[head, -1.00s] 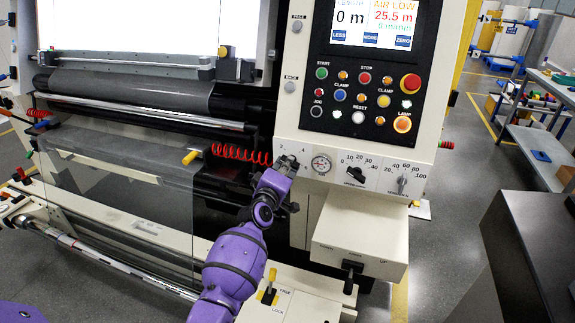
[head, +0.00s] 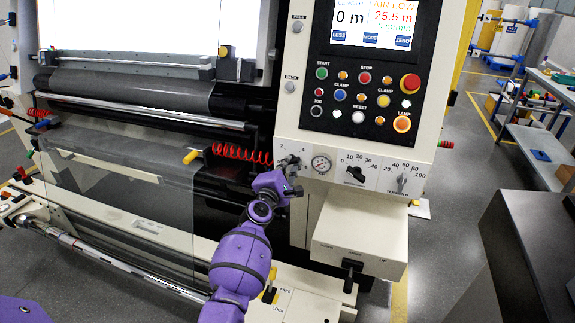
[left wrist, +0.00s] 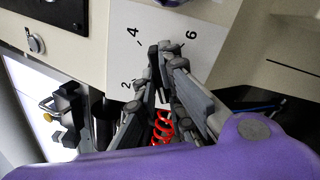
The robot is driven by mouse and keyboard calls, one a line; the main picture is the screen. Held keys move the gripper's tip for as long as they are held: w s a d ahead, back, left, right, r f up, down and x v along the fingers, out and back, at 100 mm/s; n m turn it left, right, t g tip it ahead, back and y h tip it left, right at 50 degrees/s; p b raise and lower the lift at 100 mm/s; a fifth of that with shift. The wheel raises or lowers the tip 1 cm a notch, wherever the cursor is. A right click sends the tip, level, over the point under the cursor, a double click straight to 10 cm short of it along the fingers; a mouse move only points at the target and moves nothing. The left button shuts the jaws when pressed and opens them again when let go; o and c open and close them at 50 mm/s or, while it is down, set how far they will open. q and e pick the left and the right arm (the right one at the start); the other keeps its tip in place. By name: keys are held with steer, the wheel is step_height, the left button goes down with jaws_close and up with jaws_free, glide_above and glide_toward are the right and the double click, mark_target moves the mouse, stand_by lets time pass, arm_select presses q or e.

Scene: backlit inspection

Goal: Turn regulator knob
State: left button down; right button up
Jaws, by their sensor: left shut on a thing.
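The regulator knob sits on the left of the white dial strip (head: 309,178) below the button panel. Its scale marks 2, 4 and 6 show around the fingers in the left wrist view, on the pale dial plate (left wrist: 150,20). The knob itself is mostly hidden by the gripper. My left gripper (head: 290,163) is at this dial, its fingers closed on the knob. In the left wrist view the fingertips (left wrist: 163,51) are close together against the plate. My right gripper is not in view.
A round gauge (head: 321,164) is close to the right of my left gripper. Two black knobs, one at mid strip (head: 356,174) and one farther right (head: 402,181), follow. A red coiled hose (head: 240,153) hangs at left. A lever box (head: 360,240) juts out below.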

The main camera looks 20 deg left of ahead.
arm_select(q)
steer(key=shift+n, duration=0.5)
steer(key=c, duration=1.9)
jaws_free()
steer(key=shift+o, duration=0.2)
steer(key=s, duration=1.2)
steer(key=shift+a, duration=0.2)
